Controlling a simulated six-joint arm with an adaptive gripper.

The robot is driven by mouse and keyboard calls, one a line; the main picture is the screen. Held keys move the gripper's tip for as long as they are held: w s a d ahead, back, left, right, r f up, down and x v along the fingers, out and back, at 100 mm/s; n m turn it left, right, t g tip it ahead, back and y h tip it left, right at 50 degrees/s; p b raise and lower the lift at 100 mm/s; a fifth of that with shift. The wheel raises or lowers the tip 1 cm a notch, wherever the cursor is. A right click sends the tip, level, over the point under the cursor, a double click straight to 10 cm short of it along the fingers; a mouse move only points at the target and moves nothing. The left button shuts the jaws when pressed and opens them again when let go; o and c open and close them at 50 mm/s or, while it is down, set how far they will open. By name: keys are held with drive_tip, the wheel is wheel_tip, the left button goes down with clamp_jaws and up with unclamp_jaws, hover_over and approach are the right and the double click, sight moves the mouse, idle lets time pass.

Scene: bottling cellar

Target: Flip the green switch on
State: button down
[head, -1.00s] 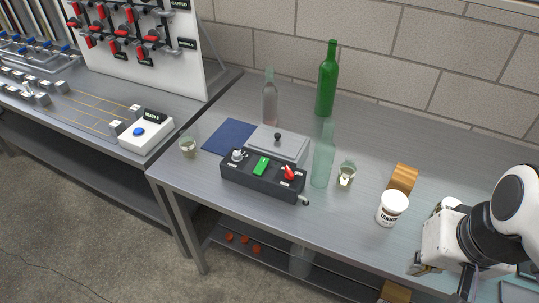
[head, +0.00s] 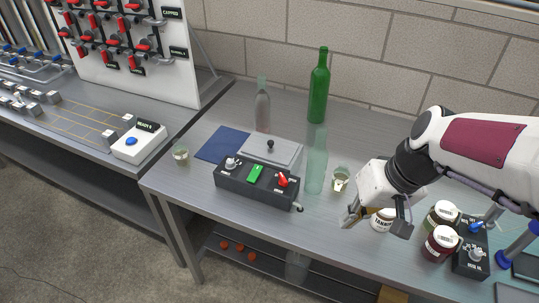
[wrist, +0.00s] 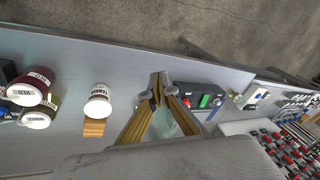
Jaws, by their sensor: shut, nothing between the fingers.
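The green switch (head: 255,174) sits in the middle of the top of a dark control box (head: 230,187) on the steel bench. A silver knob (head: 232,163) is to its left and a red switch (head: 282,181) to its right. In the wrist view the green switch (wrist: 205,100) shows just right of my fingertips, beside the red one. I cannot tell its on or off position. My gripper (head: 349,218) is shut and empty, in the air right of the box, near the bench's front edge. In the wrist view its fingertips (wrist: 158,88) meet at the middle.
A pale clear bottle (head: 316,165) stands at the box's right end, with a small glass (head: 341,179) beyond. A grey lidded box (head: 272,150) is right behind the control box. A white tub (head: 383,219) and dark-red jar (head: 440,243) stand right of it.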

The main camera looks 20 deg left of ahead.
drive_tip(key=w+a+f+n+y, duration=0.35)
drive_tip(key=w+a+n, duration=0.4)
drive_tip(key=a, duration=0.65)
drive_tip(key=w+a+r+n+y, duration=0.1)
drive_tip(key=w+a+r+n, duration=0.3)
drive_tip(key=w+a+n, duration=0.1)
drive_tip(key=shift+w+a+t+y, duration=0.4)
drive_tip(key=shift+w+a, duration=0.1)
drive_tip(key=shift+w, duration=0.8)
drive_tip(key=shift+n, duration=0.35)
drive_tip(key=shift+f, duration=0.15)
hover_over(255, 166)
drive_tip(key=s+d, duration=0.1)
drive_tip(key=d, duration=0.2)
wheel_tip(255, 166, down, 7)
drive_tip(key=shift+s+r, duration=0.1)
drive_tip(key=shift+w+f, duration=0.2)
drive_tip(key=shift+f, duration=0.8)
drive_tip(key=shift+w+f, duration=0.15)
drive_tip(key=shift+f, duration=0.85)
